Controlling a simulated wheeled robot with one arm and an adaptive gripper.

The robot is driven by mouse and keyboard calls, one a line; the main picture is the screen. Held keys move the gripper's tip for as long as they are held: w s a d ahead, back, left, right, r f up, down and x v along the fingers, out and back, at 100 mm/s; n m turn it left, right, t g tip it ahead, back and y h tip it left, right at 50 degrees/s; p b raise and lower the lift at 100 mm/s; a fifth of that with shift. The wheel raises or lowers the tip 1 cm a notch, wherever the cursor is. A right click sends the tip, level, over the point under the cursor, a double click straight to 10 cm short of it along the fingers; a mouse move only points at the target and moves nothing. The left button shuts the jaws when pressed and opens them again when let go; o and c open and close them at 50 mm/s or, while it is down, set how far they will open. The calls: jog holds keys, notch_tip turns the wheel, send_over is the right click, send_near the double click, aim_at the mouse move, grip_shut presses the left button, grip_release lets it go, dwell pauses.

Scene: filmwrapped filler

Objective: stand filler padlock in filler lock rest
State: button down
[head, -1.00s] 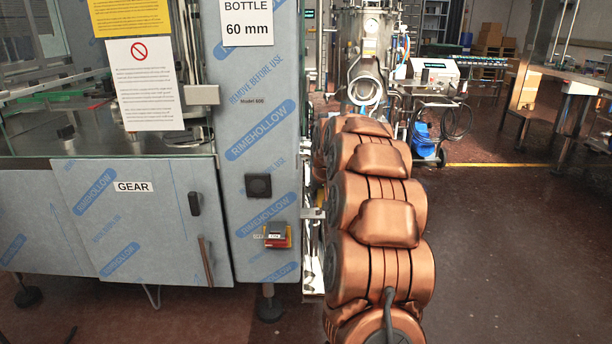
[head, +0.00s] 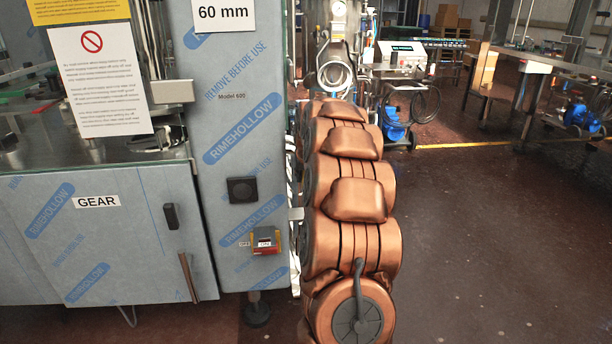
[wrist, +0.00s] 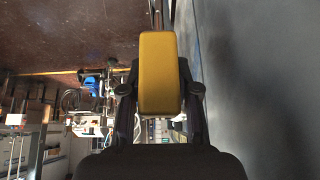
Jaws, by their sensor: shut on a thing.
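My gripper (wrist: 160,92) is in the wrist view, with its dark fingers on either side of a yellow block-like thing, which I take for the filler padlock (wrist: 159,75). The gripper is shut on it, off the floor. In the head view my own copper-coloured arm reaches forward along the machine's right side and hides the gripper and the padlock. I cannot make out the filler lock rest in either view.
A steel tank and a white control box (head: 402,60) stand behind. The floor (head: 480,240) at right is clear.

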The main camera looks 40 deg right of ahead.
jog(key=shift+f, duration=0.15)
notch_tip(320, 180, down, 9)
jog(key=b, duration=0.3)
dwell(1.4)
jog(key=shift+s+f, duration=0.1)
jog(key=shift+f, duration=0.35)
dwell(1.0)
jog(key=c, duration=0.8)
grip_release()
jog(key=shift+o, duration=0.2)
jog(key=shift+r, duration=0.1)
jog(key=v, duration=1.2)
